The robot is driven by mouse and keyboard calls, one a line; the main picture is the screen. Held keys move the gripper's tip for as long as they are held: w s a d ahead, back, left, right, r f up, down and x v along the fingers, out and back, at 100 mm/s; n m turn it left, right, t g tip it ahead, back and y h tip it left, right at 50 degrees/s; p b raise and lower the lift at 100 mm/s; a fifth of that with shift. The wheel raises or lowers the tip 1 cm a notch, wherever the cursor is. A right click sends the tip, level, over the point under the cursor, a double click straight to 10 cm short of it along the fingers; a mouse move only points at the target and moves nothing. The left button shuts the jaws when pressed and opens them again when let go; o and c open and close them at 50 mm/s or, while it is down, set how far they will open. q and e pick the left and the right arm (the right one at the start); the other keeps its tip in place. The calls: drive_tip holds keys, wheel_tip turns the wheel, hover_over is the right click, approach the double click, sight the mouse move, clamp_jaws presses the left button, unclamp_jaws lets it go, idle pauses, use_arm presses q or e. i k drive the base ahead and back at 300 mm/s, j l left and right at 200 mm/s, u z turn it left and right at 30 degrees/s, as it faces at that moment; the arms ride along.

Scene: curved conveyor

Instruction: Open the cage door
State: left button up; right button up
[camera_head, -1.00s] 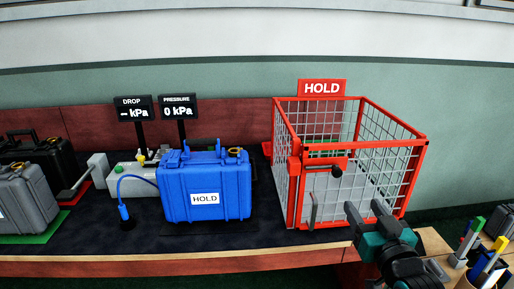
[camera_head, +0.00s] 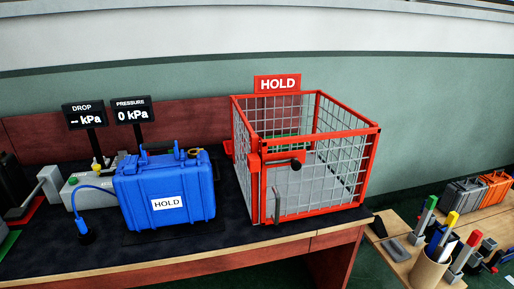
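The red-framed wire cage (camera_head: 375,150) stands on the right end of the dark bench top, under a red HOLD sign (camera_head: 277,84). Its front door (camera_head: 318,211) has a red frame and grey mesh and appears shut. A red bar with a black knob (camera_head: 296,165) crosses the upper left of the front, beside a red block (camera_head: 254,164) on the post. A grey upright handle (camera_head: 277,205) shows low on the left of the front. Neither of my grippers is in view.
A blue HOLD case (camera_head: 185,225) stands left of the cage, with a hose from a grey device (camera_head: 88,195). A lower wooden table (camera_head: 398,262) at right holds a pen cup (camera_head: 430,268), colored-handled tools and small cases. The bench front (camera_head: 225,263) is clear.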

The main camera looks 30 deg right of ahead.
sight(275, 220)
drive_tip(key=z, duration=1.3)
